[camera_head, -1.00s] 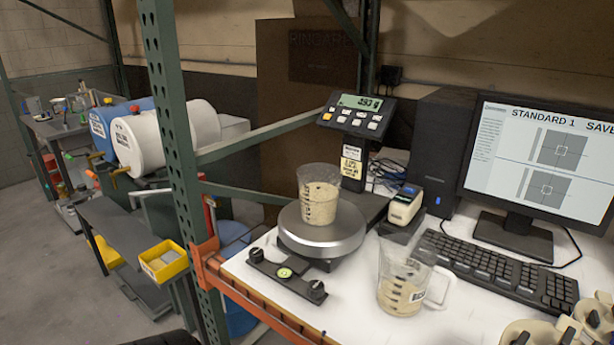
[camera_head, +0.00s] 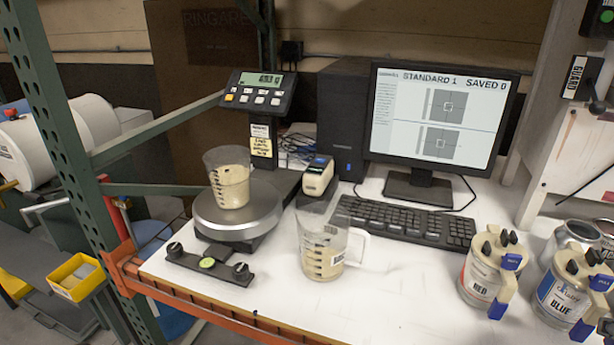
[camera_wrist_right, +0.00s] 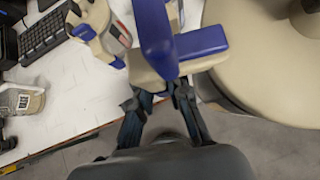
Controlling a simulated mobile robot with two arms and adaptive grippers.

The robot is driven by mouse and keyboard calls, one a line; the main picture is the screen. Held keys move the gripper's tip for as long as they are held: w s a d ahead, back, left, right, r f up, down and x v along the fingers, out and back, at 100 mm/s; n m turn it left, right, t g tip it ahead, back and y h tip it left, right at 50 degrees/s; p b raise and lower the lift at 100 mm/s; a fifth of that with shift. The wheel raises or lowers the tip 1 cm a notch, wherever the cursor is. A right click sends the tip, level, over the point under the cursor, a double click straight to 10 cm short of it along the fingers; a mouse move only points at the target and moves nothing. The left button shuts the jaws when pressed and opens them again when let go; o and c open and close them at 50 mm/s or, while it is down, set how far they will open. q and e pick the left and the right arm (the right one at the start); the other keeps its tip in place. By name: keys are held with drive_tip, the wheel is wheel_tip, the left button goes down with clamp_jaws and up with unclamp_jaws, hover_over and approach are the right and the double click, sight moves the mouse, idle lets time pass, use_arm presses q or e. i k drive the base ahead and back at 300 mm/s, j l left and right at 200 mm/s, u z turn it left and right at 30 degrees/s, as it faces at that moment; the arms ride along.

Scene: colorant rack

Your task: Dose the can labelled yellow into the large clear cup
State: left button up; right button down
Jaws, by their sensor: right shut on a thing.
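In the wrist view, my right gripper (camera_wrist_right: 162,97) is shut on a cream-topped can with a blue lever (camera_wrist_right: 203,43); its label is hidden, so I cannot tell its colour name. In the head view, a can labelled red (camera_head: 480,278) and a can labelled blue (camera_head: 553,302) stand at the table's right; no yellow label is readable. A clear cup (camera_head: 230,185) with cream paint stands on the scale's round pan (camera_head: 203,222). A larger clear handled cup (camera_head: 322,246), also with cream paint, stands on the table right of the scale. My left gripper is not in view.
The scale display (camera_head: 263,80) is lit, digits blurred. A keyboard (camera_head: 405,222) and monitor (camera_head: 430,130) stand behind the handled cup. A small device (camera_head: 318,178) sits beside the scale. The white tabletop (camera_head: 400,290) is clear between the handled cup and the red can.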

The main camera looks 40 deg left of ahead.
sight(228, 168)
drive_tip(key=k+j+u, duration=0.1)
drive_tip(key=j+u, duration=0.15)
drive_tip(key=k+j+u, duration=0.2)
drive_tip(key=j, duration=0.2)
drive_tip(key=j+u, duration=0.25)
drive_tip(key=j, duration=0.05)
